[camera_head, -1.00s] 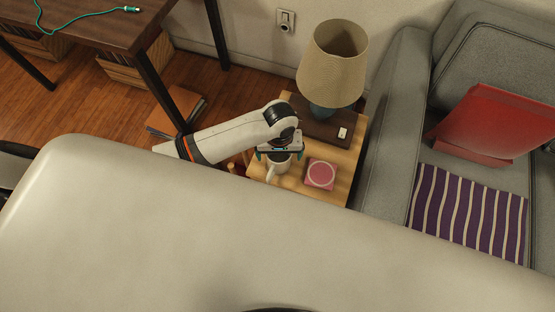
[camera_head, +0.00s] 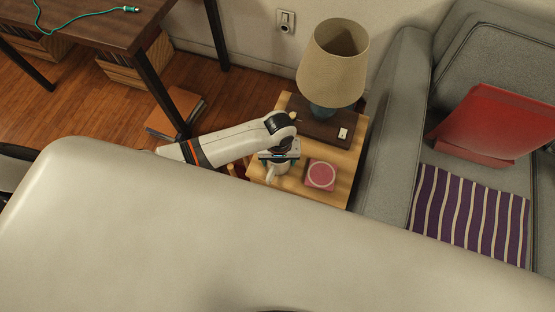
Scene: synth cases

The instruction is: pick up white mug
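The white mug (camera_head: 278,168) stands on the wooden side table (camera_head: 325,194), with its handle toward the lower left of the picture. Its upper part is partly hidden by my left gripper (camera_head: 279,162). My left arm comes in from the left and the gripper is right over the mug, its fingers apart on either side of it. Whether they touch the mug walls is too small to tell. My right gripper is not in view.
A pink box (camera_head: 321,175) with a round pale mark lies close right of the mug. Behind is a lamp (camera_head: 334,62) and a dark brown box (camera_head: 318,127). A grey sofa (camera_head: 388,120) borders the table on the right. A dark desk (camera_head: 88,22) stands upper left.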

